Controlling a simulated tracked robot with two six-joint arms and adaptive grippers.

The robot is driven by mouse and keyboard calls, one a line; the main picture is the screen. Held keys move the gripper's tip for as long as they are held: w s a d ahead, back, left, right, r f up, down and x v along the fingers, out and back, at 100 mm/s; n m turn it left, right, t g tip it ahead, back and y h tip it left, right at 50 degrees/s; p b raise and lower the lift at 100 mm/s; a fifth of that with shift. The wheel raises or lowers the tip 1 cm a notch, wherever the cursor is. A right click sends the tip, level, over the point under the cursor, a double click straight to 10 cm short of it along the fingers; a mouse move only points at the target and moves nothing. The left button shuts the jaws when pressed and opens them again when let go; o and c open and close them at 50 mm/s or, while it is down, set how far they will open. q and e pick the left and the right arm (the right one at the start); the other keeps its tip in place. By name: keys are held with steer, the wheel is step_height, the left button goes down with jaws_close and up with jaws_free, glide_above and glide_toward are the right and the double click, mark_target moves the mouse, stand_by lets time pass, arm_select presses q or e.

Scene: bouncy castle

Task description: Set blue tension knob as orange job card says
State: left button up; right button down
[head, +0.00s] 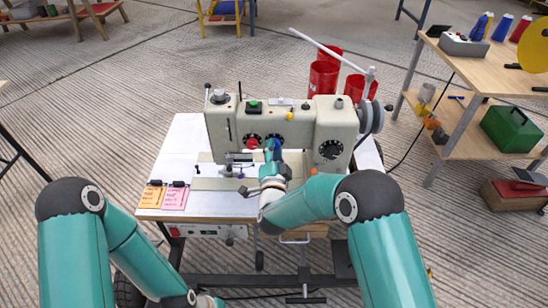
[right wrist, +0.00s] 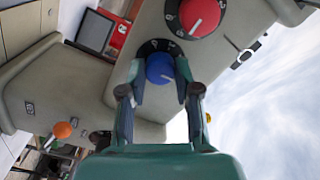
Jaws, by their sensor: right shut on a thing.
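The blue tension knob (right wrist: 160,68) sits on a black numbered dial on the sewing machine (head: 225,125). A pale pointer line shows on the knob, toward its lower right in the right wrist view; the number it meets cannot be read. My right gripper (right wrist: 160,82) is shut on the blue knob, a finger on each side. In the head view the right gripper (head: 274,158) reaches up to the machine's front and mostly covers the knob. The orange job card (head: 152,196) is at the table's left front; its writing is too small to read. My left gripper is out of view.
A red knob (right wrist: 200,14) is right beside the blue one. A pink card (head: 175,198) lies beside the orange card. A black dial (head: 331,149) is farther right on the machine. A wooden bench (head: 480,68) is at the right.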

steer(key=shift+d+f+m, duration=0.15)
steer(key=shift+m, duration=0.15)
steer(key=c, duration=0.8)
jaws_free()
steer(key=shift+s, duration=0.1)
steer(key=s, duration=1.1)
steer(key=shift+s, duration=0.4)
